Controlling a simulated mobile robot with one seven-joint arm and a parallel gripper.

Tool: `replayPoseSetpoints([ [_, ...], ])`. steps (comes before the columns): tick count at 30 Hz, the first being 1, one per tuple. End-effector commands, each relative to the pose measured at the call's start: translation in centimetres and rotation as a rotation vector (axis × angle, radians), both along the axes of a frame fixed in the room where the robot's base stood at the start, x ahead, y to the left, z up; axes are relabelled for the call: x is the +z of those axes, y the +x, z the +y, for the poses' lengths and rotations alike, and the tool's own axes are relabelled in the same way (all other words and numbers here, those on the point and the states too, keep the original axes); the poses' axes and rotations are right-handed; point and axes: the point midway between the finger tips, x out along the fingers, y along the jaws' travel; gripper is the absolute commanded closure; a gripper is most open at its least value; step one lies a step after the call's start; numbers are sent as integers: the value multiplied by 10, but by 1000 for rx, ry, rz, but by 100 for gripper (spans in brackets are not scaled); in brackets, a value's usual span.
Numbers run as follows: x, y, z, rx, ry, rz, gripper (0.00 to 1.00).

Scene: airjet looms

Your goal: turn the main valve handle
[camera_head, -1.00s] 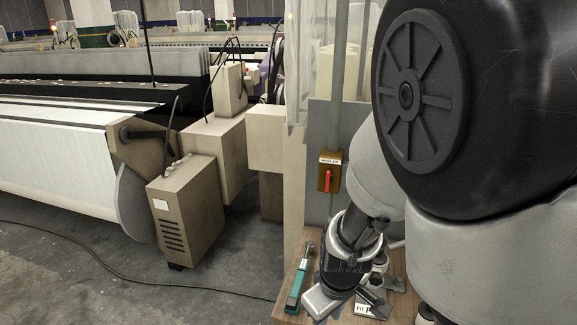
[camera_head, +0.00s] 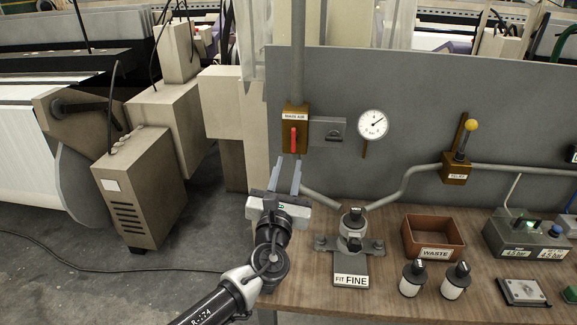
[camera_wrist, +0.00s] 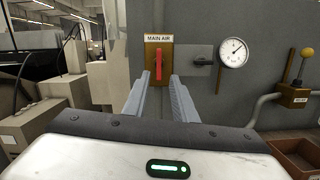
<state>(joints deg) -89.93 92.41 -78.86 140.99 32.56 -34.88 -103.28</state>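The main valve handle (camera_head: 293,139) is a red upright lever on a brown box (camera_head: 303,128) labelled MAIN AIR, fixed to the grey panel. In the wrist view the red handle (camera_wrist: 159,62) stands upright straight ahead, between the finger lines. My gripper (camera_head: 287,176) is open and empty, its two grey fingers pointing at the box from below and in front. In the wrist view the fingers (camera_wrist: 159,85) are spread wide, apart from the handle.
A round gauge (camera_head: 373,124) and a grey latch plate (camera_head: 329,131) are right of the box. A yellow-knobbed valve (camera_head: 463,140) is farther right. The wooden bench (camera_head: 385,290) holds a FINE fitting (camera_head: 351,245), a WASTE bin (camera_head: 433,240) and two small bottles. Machinery stands left.

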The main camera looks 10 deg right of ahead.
Motion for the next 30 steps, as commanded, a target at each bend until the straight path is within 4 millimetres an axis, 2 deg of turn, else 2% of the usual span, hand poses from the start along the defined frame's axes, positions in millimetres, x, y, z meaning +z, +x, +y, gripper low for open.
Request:
replayPoseSetpoints([
  [5, 5, 9, -1, 6, -10, -4, 75],
  [23, 15, 75, -25, 3, -6, -3, 75],
  [30, 12, 75, -24, 4, -9, -2, 75],
])
